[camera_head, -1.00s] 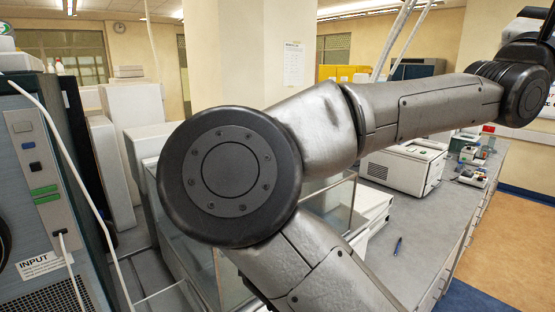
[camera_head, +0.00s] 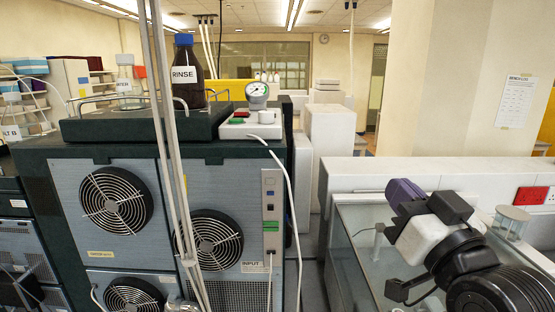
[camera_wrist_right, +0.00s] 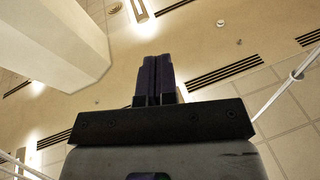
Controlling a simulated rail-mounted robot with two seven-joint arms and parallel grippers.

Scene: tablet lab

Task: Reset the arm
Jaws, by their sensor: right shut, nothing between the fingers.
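My right gripper (camera_head: 402,192) shows at the lower right in the head view, in front of a glass-sided enclosure (camera_head: 352,235). Its purple-dark fingers point up and to the left, and my dark wrist runs down to the lower right corner. In the right wrist view the two fingers (camera_wrist_right: 157,72) stand together, shut and empty, against the ceiling. My left gripper is not in view.
A large cabinet with fans (camera_head: 130,250) fills the left. A brown RINSE bottle (camera_head: 187,75) and a pressure gauge (camera_head: 257,94) stand on top. A cream pillar (camera_head: 440,80) rises at the right. White cables (camera_head: 180,180) hang in front of the cabinet.

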